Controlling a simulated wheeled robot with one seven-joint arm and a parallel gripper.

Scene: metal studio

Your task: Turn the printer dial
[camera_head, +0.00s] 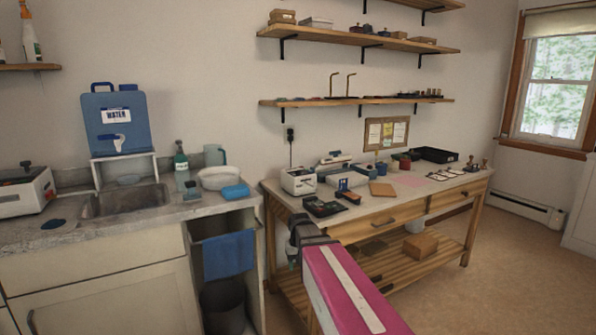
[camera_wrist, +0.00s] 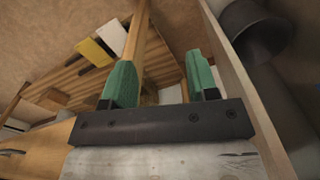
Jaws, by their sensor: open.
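A small white box-shaped machine (camera_head: 298,180) stands at the left back of the wooden workbench and may be the printer. Another white machine (camera_head: 25,192) stands on the counter at the far left. I cannot make out a dial on either. My gripper (camera_head: 294,245) is low in front of the workbench's left end, below and apart from the white box on the bench. In the wrist view, its green fingers (camera_wrist: 160,72) are spread with nothing held between them. No printer shows clearly in the wrist view.
The workbench (camera_head: 405,207) has a slatted lower shelf holding a cardboard box (camera_head: 420,246). Left of it are a sink (camera_head: 125,200), a blue towel (camera_head: 228,255) and a dark bin (camera_head: 223,303), also in the wrist view (camera_wrist: 258,35). Open floor lies right.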

